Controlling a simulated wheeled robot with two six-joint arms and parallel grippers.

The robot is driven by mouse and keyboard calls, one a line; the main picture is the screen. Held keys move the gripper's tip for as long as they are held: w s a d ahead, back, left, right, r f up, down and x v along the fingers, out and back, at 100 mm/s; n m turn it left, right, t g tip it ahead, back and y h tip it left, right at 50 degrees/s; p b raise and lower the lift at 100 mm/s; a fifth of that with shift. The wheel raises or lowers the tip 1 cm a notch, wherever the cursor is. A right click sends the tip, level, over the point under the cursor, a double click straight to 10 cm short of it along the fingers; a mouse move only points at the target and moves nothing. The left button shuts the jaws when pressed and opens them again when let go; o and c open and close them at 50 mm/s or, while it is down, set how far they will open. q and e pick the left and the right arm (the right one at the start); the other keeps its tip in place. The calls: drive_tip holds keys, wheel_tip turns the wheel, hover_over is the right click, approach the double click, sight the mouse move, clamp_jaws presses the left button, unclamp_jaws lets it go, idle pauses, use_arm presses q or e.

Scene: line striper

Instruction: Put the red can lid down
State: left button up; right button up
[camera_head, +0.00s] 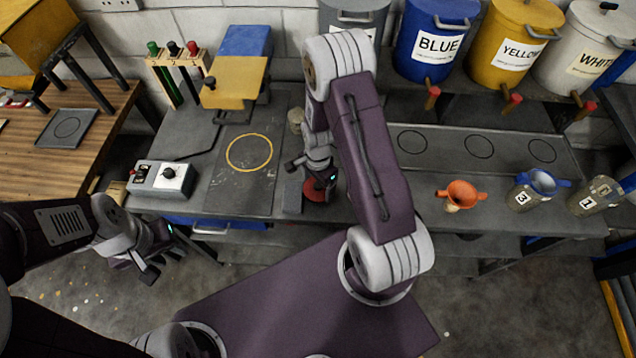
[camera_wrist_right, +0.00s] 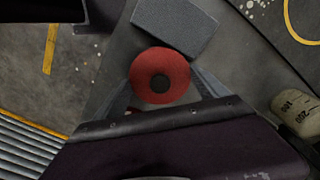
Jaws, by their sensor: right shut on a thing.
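The red can lid (camera_head: 317,191) is a round red disc with a dark centre, near the front of the grey bench. It also shows in the right wrist view (camera_wrist_right: 160,66). My right gripper (camera_head: 318,180) is shut on it, with one finger on each side in the wrist view. The arm hides part of the lid in the head view. I cannot tell whether the lid touches the bench or hangs just above it. My left gripper (camera_head: 164,262) is low at the left, in front of the bench, with its fingers apart and empty.
A grey block (camera_head: 292,193) lies just left of the lid. A dark board with a yellow ring (camera_head: 249,135) is further left, and a small labelled container (camera_head: 296,115) stands behind. A control box (camera_head: 162,178), orange funnel (camera_head: 461,192) and numbered cups (camera_head: 522,198) stand along the bench.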

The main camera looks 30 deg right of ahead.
use_arm(q)
drive_tip(key=shift+s, duration=0.1)
use_arm(e)
drive_tip(key=shift+s, duration=0.1)
drive_tip(key=shift+s+f+b, duration=0.25)
drive_tip(key=shift+f+b, duration=0.25)
drive_tip(key=o, duration=1.1)
drive_tip(key=shift+s, duration=0.15)
use_arm(q)
drive_tip(key=shift+s+f, duration=0.4)
use_arm(e)
drive_tip(key=shift+o, duration=0.7)
drive_tip(key=shift+s, duration=0.1)
